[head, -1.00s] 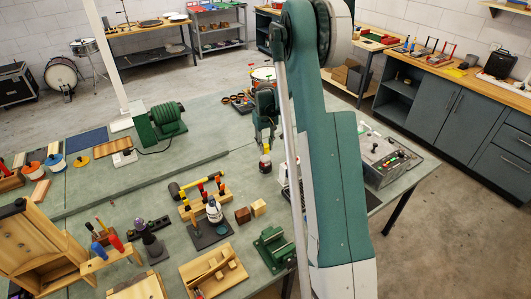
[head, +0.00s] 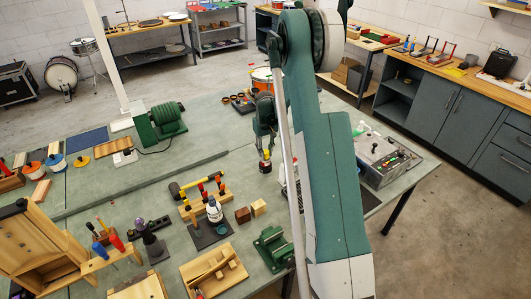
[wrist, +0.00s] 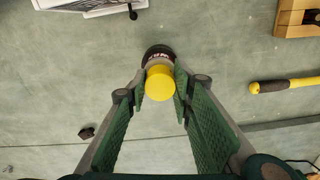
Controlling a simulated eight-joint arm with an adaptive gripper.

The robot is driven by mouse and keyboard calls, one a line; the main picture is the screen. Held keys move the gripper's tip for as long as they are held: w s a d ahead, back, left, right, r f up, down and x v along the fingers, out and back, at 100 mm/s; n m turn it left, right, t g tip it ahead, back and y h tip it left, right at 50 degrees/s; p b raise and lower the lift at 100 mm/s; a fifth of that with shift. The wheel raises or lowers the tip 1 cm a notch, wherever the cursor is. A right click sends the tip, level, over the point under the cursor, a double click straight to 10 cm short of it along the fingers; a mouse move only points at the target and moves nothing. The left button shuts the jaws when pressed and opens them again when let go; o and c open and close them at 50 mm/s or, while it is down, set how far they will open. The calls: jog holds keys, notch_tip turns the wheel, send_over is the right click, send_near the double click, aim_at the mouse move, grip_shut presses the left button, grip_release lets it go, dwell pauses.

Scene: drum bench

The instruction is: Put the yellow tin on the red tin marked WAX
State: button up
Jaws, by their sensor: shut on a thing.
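In the wrist view the fingertips (wrist: 163,78) are shut on a small round yellow tin (wrist: 159,84). Directly beyond it is a dark round thing (wrist: 157,51) with pale marking, too small to read. In the head view a dark base (head: 265,168) with a little red above it shows under the fingers. I cannot tell whether the dark thing is the WAX tin, or whether the yellow tin touches it.
Small wood blocks (head: 259,207) and a green vice (head: 272,247) stand in front. A grey control box (head: 383,158) is at right. Bench around the gripper is mostly clear.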

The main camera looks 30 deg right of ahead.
aim_at(265, 152)
jog(key=shift+f, duration=0.2)
jog(key=o, duration=0.9)
jog(key=shift+r, duration=0.25)
jog(key=shift+r+b, duration=0.5)
jog(key=shift+r, duration=5.45)
jog(key=shift+a+r, duration=0.1)
